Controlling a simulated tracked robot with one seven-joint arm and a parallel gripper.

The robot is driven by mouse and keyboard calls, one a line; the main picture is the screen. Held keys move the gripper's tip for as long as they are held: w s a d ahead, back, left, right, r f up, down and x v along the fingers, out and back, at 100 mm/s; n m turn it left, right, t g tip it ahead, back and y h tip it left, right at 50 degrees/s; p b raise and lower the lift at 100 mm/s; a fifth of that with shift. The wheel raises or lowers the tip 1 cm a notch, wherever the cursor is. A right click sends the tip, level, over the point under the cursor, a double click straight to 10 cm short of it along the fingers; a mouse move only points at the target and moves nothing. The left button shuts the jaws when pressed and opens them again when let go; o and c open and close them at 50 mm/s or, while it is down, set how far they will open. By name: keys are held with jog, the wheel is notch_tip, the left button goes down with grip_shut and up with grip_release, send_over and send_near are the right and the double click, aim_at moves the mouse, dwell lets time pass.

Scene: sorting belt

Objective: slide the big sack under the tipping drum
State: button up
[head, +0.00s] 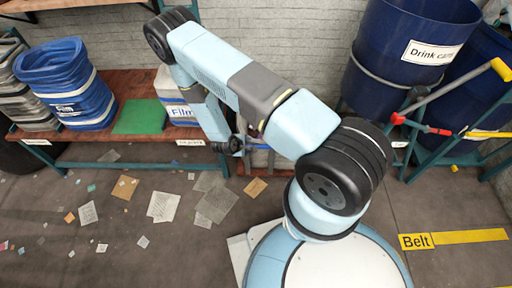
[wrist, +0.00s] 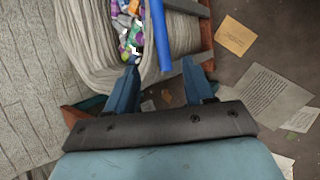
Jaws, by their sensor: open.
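A big grey sack (wrist: 182,25) with a wide folded rim fills the upper part of the wrist view. Small colourful items (wrist: 128,22) lie inside it. A blue strap or bar (wrist: 159,35) runs down over its rim. My gripper (wrist: 161,84) is open, its two blue fingers apart at the near side of the sack. The strap's lower end shows between the fingers; I cannot tell whether they touch it. In the head view this sack is mostly or wholly hidden behind my arm. A dark blue drum (head: 391,82) labelled "Drink cans" hangs in a frame at the upper right.
A second blue drum (head: 484,72) stands beside it. A yellow-ended lever (head: 500,69) and a red handle (head: 425,129) stick out in front. Loose papers (head: 163,207) litter the floor; the right floor is mostly clear.

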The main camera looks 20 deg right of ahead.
jog(key=x, duration=1.3)
jog(key=shift+f, duration=0.15)
jog(key=shift+w, duration=0.15)
grip_shut()
